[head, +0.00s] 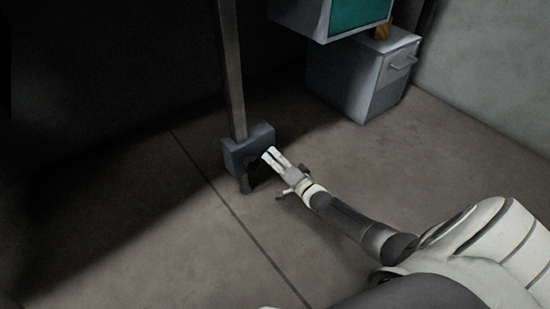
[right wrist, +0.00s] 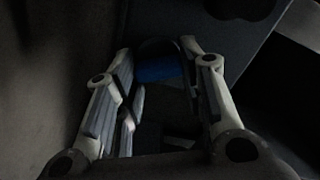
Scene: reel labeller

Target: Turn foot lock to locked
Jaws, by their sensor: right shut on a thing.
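The foot lock is on the dark grey foot block (head: 235,153) at the bottom of an upright post. A blue part (right wrist: 157,68), which appears to belong to the foot lock, shows between my fingertips in the right wrist view. My right gripper (head: 267,153) is at the right front side of the block, with its fingers pointing at it. In the right wrist view my right gripper (right wrist: 160,62) is shut on the blue part. Deep shadow hides the lock's shape and any marking of its position. My left gripper is in neither view.
The post (head: 230,70) rises from the block. A grey cabinet (head: 362,78) with a drawer handle stands behind to the right, and a teal-fronted box (head: 358,14) hangs over it. The concrete floor (head: 120,225) to the left is clear.

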